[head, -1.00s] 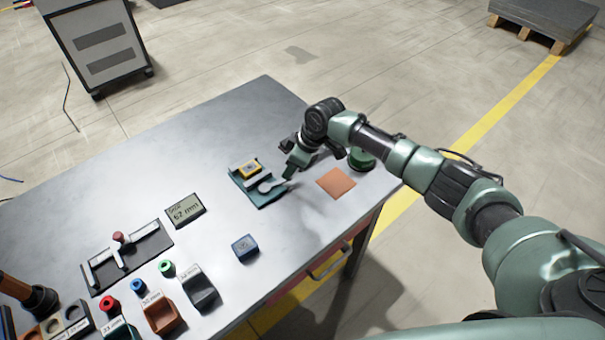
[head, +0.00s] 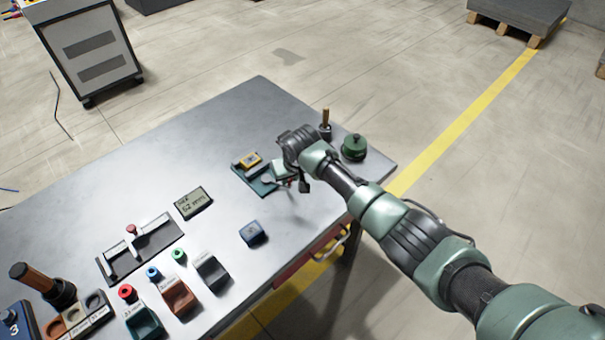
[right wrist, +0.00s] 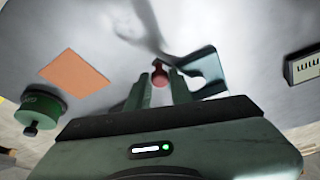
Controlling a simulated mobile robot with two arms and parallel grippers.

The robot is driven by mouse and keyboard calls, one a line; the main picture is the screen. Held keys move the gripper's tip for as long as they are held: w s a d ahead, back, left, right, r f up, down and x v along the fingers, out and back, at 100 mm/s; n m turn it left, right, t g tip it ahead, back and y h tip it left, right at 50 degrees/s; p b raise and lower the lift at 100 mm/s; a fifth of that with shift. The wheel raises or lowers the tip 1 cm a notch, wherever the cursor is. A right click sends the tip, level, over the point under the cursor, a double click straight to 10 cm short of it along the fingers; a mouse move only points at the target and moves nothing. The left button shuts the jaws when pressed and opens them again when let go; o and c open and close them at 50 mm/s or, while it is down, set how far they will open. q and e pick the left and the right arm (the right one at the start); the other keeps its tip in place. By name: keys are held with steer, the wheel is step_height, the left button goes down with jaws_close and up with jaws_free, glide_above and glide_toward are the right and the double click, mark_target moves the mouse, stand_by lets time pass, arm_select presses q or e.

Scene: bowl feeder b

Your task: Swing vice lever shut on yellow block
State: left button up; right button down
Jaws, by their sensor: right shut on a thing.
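The vice has a teal base (head: 257,184) near the table's far right edge, and part of it shows in the right wrist view (right wrist: 207,68). The yellow block (head: 250,158) sits at the vice's back. My right gripper (head: 284,181) is at the vice's right side. In the right wrist view its two green fingers (right wrist: 160,90) are closed around a red knob (right wrist: 159,76), which appears to be the lever's end. The wrist hides much of the lever and the vice's right part, so I cannot tell whether the jaw touches the block. My left gripper is out of view.
A green round-topped object (head: 354,148) and a wooden-handled tool (head: 326,124) stand right of my wrist. An orange pad (right wrist: 75,75) lies nearby. A display (head: 193,202), a blue block (head: 252,233) and a slotted fixture (head: 140,250) lie to the front and left.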

steer(key=shift+s+a+m+h, duration=0.3)
steer(key=shift+s+a+m, duration=0.25)
steer(key=shift+m, duration=0.25)
steer(key=c, duration=1.3)
jaws_free()
steer(key=shift+v, duration=3.85)
